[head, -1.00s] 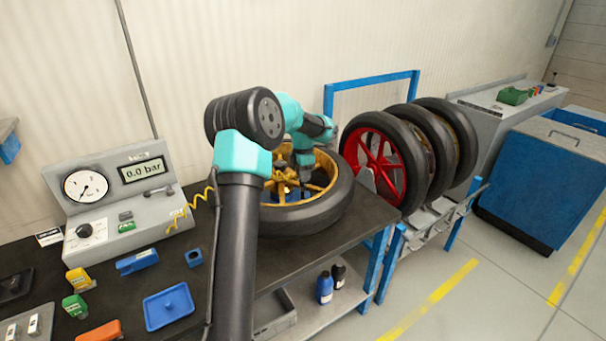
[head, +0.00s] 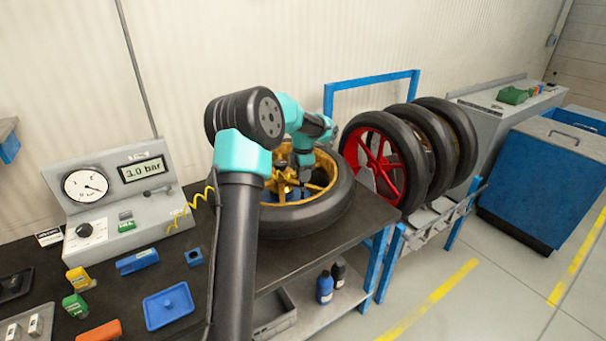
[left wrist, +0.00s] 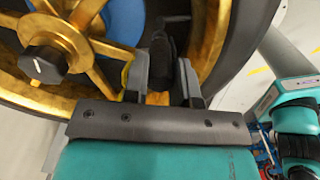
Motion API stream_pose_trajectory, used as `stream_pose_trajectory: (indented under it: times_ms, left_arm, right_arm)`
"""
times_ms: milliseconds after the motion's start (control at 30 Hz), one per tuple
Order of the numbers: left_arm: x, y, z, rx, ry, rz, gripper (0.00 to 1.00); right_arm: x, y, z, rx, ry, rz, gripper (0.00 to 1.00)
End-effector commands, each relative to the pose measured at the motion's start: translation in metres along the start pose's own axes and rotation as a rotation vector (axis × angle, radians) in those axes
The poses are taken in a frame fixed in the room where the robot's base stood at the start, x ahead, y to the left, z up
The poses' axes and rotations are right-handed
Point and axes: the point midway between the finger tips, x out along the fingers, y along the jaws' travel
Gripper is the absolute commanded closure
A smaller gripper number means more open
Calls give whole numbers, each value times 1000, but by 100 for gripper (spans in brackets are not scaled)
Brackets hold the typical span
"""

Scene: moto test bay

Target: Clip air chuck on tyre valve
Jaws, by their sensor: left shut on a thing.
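The wheel with a gold rim and black tyre (head: 318,213) lies flat on the dark bench; it also fills the upper left wrist view (left wrist: 105,48). My left gripper (head: 304,172) reaches down inside the rim. In the left wrist view the gripper (left wrist: 163,82) is shut on the dark air chuck (left wrist: 161,58), which sits between its fingers against the inner rim. The tyre valve is hidden behind the chuck and fingers. A yellow coiled hose (head: 192,208) runs from the gauge station (head: 110,205), whose display (head: 142,170) reads 3.0 bar. My right gripper does not show.
A blue tray (head: 168,306), a blue block (head: 137,262) and green, yellow and orange items lie at the bench's left front. A rack with several upright wheels (head: 375,165) stands close on the right. Bottles (head: 325,287) stand on the lower shelf.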

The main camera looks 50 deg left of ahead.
Motion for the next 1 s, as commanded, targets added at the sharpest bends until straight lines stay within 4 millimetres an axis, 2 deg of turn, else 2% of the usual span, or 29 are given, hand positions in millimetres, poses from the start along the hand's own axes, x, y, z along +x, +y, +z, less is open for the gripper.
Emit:
stream_pose_trajectory:
  times_ms: [300,333,600,767,1000]
  left_arm:
    - [0,0,0,0,0,0,95]
    - [0,0,0,0,0,0,72]
    - [0,0,0,0,0,0,46]
    - [0,0,0,0,0,0,45]
    - [0,0,0,0,0,0,24]
  right_arm:
    - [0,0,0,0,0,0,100]
    - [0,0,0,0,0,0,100]
    - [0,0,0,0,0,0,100]
    - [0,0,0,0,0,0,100]
    - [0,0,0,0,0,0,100]
